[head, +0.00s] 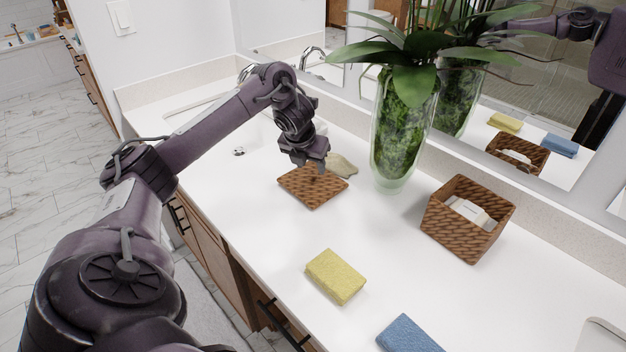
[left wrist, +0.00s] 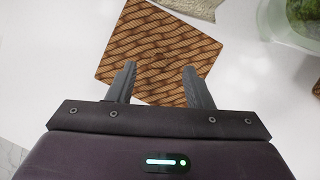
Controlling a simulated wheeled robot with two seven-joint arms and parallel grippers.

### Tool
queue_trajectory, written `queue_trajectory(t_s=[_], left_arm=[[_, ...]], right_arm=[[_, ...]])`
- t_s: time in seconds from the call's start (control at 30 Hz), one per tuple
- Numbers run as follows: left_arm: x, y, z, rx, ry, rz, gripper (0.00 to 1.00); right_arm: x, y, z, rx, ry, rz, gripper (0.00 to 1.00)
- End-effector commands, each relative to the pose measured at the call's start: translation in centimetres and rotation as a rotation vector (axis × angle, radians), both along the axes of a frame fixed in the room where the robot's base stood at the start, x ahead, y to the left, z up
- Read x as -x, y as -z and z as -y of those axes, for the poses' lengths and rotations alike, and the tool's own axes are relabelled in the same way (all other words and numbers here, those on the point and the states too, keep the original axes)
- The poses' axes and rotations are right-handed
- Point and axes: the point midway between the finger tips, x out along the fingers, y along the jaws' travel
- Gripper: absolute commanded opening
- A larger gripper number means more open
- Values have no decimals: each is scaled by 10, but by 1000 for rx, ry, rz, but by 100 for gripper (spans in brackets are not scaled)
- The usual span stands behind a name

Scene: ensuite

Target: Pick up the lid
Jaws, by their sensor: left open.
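The lid (head: 308,190) is a flat, square, brown woven piece lying on the white counter. In the left wrist view the lid (left wrist: 158,50) fills the upper middle, with its near part between and behind the fingers. My left gripper (head: 316,170) is above the lid, pointing down. In the left wrist view its two fingers (left wrist: 160,85) are apart with nothing between them that I can see held. My right gripper is not in view.
A woven basket (head: 468,220) with pale contents stands at right. A glass vase with a plant (head: 400,135) stands behind the lid, near the mirror. A beige cloth-like item (head: 342,165) lies beside the lid. A yellow sponge (head: 335,276) and blue sponge (head: 408,335) lie in front.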

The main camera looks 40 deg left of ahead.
Motion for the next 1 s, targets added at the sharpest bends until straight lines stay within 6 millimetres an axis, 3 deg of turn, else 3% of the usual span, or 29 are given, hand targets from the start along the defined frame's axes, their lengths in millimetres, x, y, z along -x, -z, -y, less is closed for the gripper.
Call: queue_trajectory(t_s=[0.03, 0.23, 0.57, 0.9, 1.0], left_arm=[[0, 14, 0, 3, -2, -4, 46], [-8, 34, -4, 3, -1, -2, 46], [-11, 41, -5, 0, -1, 1, 45], [-10, 40, -5, 0, -1, 1, 0], [-11, 40, -5, 0, -2, 1, 0]], right_arm=[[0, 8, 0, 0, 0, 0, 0], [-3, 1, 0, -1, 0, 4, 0], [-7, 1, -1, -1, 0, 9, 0], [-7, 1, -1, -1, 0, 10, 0], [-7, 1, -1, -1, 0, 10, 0]])
